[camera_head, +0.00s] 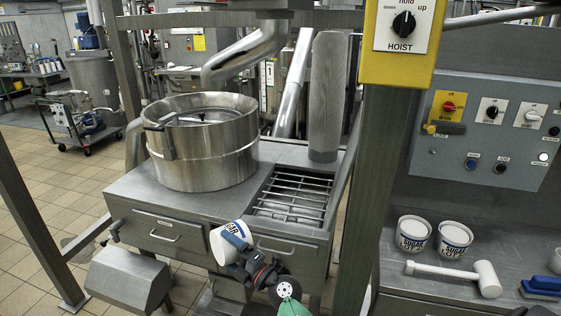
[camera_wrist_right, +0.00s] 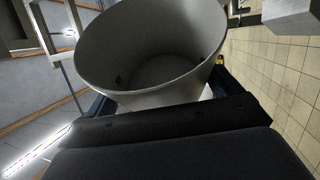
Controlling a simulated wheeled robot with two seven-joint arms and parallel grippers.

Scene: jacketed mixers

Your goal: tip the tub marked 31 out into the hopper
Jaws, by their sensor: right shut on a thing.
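My right gripper (camera_head: 238,243) is shut on a white tub (camera_head: 220,248) with dark SUGAR lettering. The tub looks tilted, in front of the steel bench's drawer fronts; its lot number is hidden. In the right wrist view the tub (camera_wrist_right: 150,60) is between the blue fingers (camera_wrist_right: 158,103), its wide mouth showing a grey inside; I cannot tell how full it is. A barred square opening (camera_head: 290,196), which looks like the hopper, is in the bench top behind and right of the tub, apart from it. My left gripper is not in view.
A round steel vessel (camera_head: 205,150) stands on the bench, left of the bars. A grey cylinder (camera_head: 327,95) stands behind them. A steel post (camera_head: 375,190) carries the yellow hoist box (camera_head: 400,45). Two sugar tubs (camera_head: 413,232) (camera_head: 454,239) and a white mallet (camera_head: 487,278) are on the right counter.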

